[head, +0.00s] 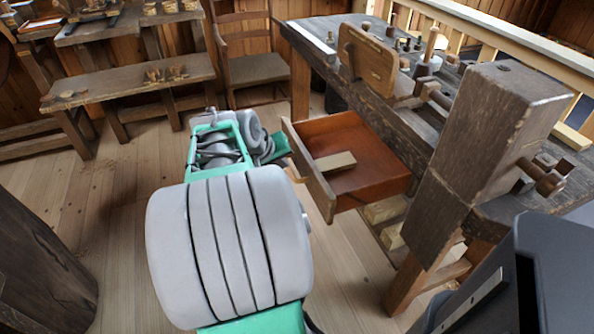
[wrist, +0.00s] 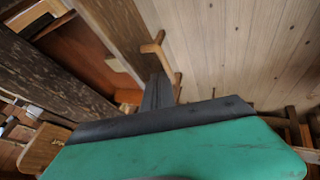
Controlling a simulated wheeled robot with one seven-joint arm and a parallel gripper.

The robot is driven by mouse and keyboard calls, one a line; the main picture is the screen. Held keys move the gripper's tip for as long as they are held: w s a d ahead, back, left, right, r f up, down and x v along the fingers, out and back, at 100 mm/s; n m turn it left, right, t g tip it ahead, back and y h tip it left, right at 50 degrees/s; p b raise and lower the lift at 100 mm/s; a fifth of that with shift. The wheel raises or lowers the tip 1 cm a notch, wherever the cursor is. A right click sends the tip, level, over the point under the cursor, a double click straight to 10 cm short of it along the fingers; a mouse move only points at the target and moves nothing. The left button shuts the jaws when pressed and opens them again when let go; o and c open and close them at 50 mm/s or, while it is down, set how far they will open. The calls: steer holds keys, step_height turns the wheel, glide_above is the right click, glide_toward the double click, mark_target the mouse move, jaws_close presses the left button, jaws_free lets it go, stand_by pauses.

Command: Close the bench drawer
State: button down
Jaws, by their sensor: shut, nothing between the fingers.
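The bench drawer (head: 375,183) is pulled well out of the wooden workbench (head: 440,150). Its reddish inside is visible, with a pale wood block (head: 335,161) in it. Its front board (head: 322,196) faces my arm; it crosses the upper middle of the wrist view (wrist: 112,28). A wooden bar handle (wrist: 155,47) stands off the outer face. My gripper (wrist: 158,92) is shut and empty, its dark fingers close to the handle and the front board. I cannot tell whether they touch. In the head view my arm hides most of the handle and the fingers.
A dark wooden vise block (head: 490,135) stands at the near bench end, right of the drawer. A low bench (head: 130,86) and a chair (head: 255,68) stand at the back. Plank floor (head: 110,200) is clear left of my arm. A dark post (head: 40,250) stands front left.

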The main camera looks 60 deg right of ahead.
steer(key=b, duration=0.2)
glide_toward(304, 173)
steer(key=x, duration=0.4)
steer(key=shift+w+d+f, duration=0.15)
steer(key=shift+d+f, duration=0.05)
steer(key=shift+f, duration=0.15)
steer(key=shift+d, duration=0.1)
